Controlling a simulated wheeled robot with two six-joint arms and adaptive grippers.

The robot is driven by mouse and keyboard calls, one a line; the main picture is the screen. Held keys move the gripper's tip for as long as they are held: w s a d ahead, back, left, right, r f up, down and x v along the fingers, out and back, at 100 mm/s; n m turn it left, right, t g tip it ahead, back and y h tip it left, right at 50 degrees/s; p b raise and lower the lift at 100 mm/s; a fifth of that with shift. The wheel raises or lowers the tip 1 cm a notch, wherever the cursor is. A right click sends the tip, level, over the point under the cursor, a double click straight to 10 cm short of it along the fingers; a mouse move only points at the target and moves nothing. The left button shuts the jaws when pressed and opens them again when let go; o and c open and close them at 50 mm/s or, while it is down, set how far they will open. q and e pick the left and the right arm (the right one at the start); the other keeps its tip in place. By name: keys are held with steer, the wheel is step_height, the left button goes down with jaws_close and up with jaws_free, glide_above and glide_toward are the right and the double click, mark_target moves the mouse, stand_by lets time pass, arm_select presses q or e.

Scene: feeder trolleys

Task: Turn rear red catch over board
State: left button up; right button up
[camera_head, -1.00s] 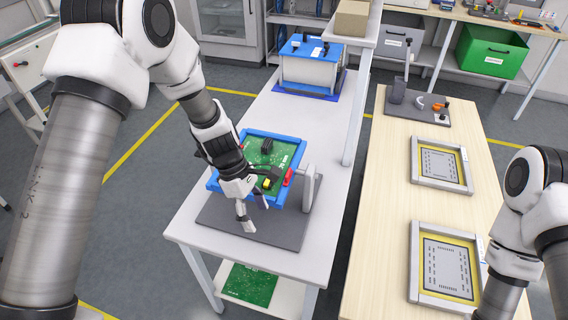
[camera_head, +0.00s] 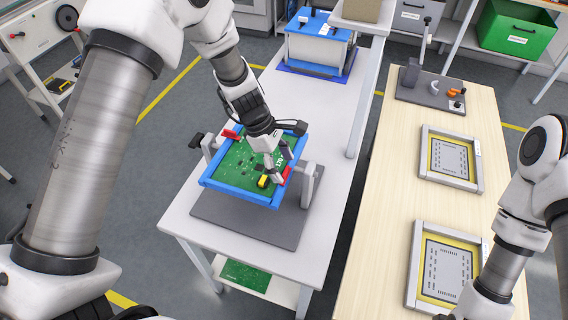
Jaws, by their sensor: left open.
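The green circuit board (camera_head: 236,160) sits in a blue frame (camera_head: 236,193) held between grey uprights on a dark grey base plate (camera_head: 240,222). One red catch (camera_head: 231,134) shows at the frame's rear left edge. Another red catch (camera_head: 286,174) is at the right edge, partly hidden by a finger. My left gripper (camera_head: 277,168) is open and points down over the board's right part, its fingers close beside the right catch. I cannot tell whether they touch it. My right arm is at the right edge; its gripper is out of view.
A white table (camera_head: 190,220) carries the fixture, with a blue-topped box (camera_head: 318,48) behind. The wooden bench (camera_head: 390,190) at right holds two yellow-framed panels (camera_head: 450,158) and a small tool stand (camera_head: 432,88). A yellow part (camera_head: 263,181) sits near the board's right edge.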

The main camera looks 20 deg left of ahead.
arm_select(q)
steer(key=shift+w+d+f, duration=0.15)
steer(key=shift+d+f, duration=0.05)
steer(key=shift+f, duration=0.4)
steer(key=shift+w+f, duration=0.25)
steer(key=shift+f, duration=0.1)
steer(key=shift+s, duration=0.1)
arm_select(e)
steer(key=shift+w, duration=0.3)
arm_select(q)
steer(key=shift+s+r, duration=0.15)
steer(key=c, duration=1)
steer(key=shift+c, duration=0.7)
arm_select(e)
steer(key=shift+s, duration=0.15)
